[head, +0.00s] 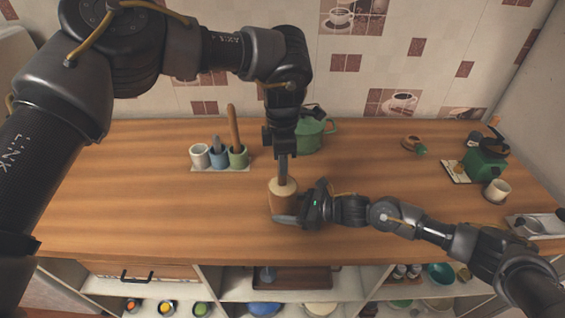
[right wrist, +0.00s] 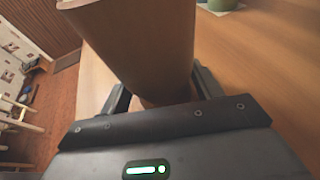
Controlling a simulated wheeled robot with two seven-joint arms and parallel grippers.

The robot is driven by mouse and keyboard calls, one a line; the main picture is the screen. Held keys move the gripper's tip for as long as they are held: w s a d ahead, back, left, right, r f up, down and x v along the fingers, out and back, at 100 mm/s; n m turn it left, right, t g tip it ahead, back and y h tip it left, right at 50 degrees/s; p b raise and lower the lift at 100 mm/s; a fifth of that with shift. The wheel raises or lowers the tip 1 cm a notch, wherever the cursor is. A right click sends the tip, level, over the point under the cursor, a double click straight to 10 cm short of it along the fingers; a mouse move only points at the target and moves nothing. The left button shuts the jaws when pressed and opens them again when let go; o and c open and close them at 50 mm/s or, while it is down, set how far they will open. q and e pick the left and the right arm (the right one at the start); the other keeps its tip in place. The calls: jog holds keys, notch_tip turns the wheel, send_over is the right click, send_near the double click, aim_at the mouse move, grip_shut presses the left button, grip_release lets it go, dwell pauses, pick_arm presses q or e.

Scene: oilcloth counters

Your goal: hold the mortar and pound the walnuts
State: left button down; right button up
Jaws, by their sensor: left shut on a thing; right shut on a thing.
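The wooden mortar (head: 284,202) stands on the counter near its front edge, with a pale top. It also shows in the right wrist view as a large tan body (right wrist: 145,45) between the fingers. My right gripper (head: 290,217) comes in from the right, low down, and is shut on the mortar's side. My left gripper (head: 283,148) is directly above the mortar, pointing down. The walnuts cannot be seen.
A green pot (head: 313,135) stands behind my left gripper. A tray with cups and utensils (head: 220,158) is left of it. A green machine (head: 486,164), a cup (head: 497,190) and a metal tray (head: 538,224) are at the right. The counter's left side is clear.

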pick_arm(q)
jog(key=shift+r, duration=0.5)
jog(key=shift+r, duration=5.3)
pick_arm(e)
jog(key=o, duration=0.8)
jog(key=shift+o, duration=0.2)
jog(key=shift+d, duration=0.1)
jog(key=v, duration=1.2)
